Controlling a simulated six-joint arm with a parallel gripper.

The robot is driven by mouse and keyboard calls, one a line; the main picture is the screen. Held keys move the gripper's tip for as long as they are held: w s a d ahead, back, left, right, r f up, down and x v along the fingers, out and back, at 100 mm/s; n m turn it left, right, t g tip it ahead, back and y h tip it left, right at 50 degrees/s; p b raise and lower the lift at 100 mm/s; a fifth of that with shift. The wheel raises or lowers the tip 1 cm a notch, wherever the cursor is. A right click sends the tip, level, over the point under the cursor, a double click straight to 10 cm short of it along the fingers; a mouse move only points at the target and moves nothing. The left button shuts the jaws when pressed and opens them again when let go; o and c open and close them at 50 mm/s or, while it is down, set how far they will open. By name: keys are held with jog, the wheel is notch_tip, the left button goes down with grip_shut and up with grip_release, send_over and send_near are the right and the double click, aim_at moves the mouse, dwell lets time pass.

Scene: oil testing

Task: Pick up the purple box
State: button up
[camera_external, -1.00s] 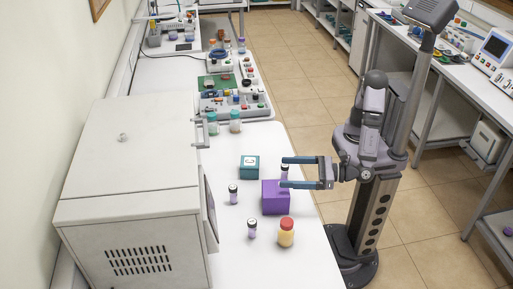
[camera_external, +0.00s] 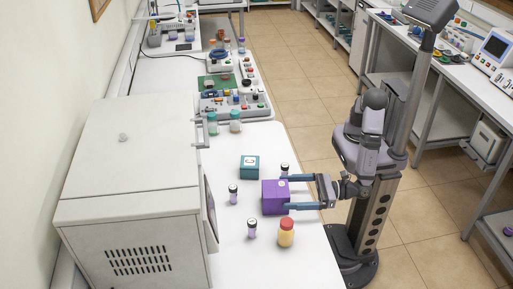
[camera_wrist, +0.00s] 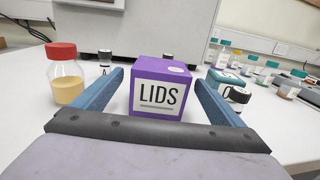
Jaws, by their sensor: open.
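The purple box (camera_external: 274,199) stands on the white table in the external view. In the wrist view the purple box (camera_wrist: 161,88) shows a white "LIDS" label facing me. My gripper (camera_external: 288,192) is open, low over the table at the box's right side, with one finger towards its far side and one towards its near side. In the wrist view my gripper's fingers (camera_wrist: 160,92) lie left and right of the box. A gap shows on the left; whether the right finger touches the box I cannot tell. Nothing is held.
A red-capped bottle of yellow liquid (camera_external: 286,233) stands close in front of the box. A teal box (camera_external: 250,167) and small dark-capped vials (camera_external: 233,194) stand around it, one vial (camera_external: 284,170) by the far finger. A large white cabinet (camera_external: 135,200) fills the left.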

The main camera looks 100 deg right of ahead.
aim_at(276, 192)
jog(key=shift+w+d+f+p, duration=0.15)
jog(key=shift+w+p, duration=0.35)
jog(key=shift+w, duration=0.8)
jog(key=shift+w+d+p, duration=0.2)
jog(key=shift+w+p, duration=0.3)
jog(key=shift+w, duration=0.8)
jog(key=shift+c, duration=0.7)
jog(key=c, duration=1.1)
jog(key=shift+r, duration=0.2)
jog(key=shift+r+b, duration=0.65)
jog(key=shift+r, duration=4.2)
